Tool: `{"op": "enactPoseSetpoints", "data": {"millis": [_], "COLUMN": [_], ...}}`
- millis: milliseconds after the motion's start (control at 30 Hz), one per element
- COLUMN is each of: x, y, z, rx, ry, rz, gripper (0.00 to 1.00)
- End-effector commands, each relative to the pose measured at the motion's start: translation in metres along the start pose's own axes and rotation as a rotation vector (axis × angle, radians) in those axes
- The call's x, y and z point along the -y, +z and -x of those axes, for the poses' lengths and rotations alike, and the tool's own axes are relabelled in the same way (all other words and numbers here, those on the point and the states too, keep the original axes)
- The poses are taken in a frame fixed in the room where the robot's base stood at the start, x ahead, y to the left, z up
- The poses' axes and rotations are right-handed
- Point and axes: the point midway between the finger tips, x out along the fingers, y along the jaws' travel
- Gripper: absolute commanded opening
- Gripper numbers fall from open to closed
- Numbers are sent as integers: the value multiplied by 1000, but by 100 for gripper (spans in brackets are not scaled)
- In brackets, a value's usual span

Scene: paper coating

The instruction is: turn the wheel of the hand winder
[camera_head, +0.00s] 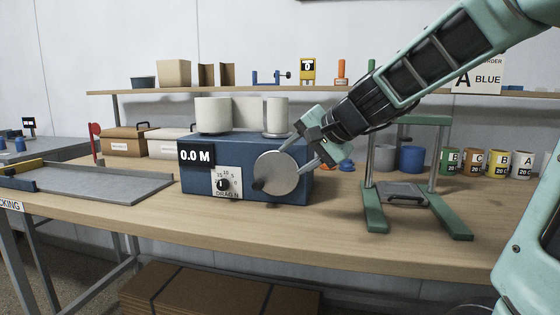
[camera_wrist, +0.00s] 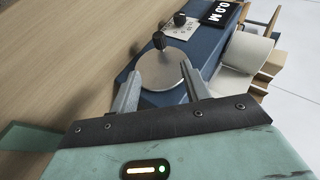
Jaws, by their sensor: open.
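The hand winder is a blue box (camera_head: 240,186) on the bench with a "0.0 M" sign (camera_head: 196,156) and a drag dial (camera_head: 224,184). Two pale rolls (camera_head: 213,115) stand on its top. Its round grey wheel (camera_head: 279,173) is on the front face, with a dark knob (camera_head: 259,184) near the wheel's left edge. In the wrist view the wheel (camera_wrist: 160,69) lies just beyond the fingertips, and the knob (camera_wrist: 158,40) is at its far rim. My gripper (camera_head: 301,156) is open at the wheel's right side, its fingers (camera_wrist: 160,80) apart with nothing held; contact is unclear.
A green press frame (camera_head: 375,205) stands to the right on the bench, with several labelled cups (camera_head: 498,163) behind it. A grey tray (camera_head: 85,184) lies to the left. A shelf (camera_head: 230,92) runs behind. The bench front (camera_head: 300,226) is clear.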

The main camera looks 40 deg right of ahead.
Motion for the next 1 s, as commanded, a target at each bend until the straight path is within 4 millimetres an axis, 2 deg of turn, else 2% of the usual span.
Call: {"op": "enactPoseSetpoints", "data": {"millis": [33, 333, 1000], "x": [4, 3, 0], "y": [-1, -2, 0], "z": [15, 31, 35], "rx": [-4, 3, 0], "ry": [-2, 2, 1], "rz": [0, -3, 0], "gripper": [47, 47, 47]}}
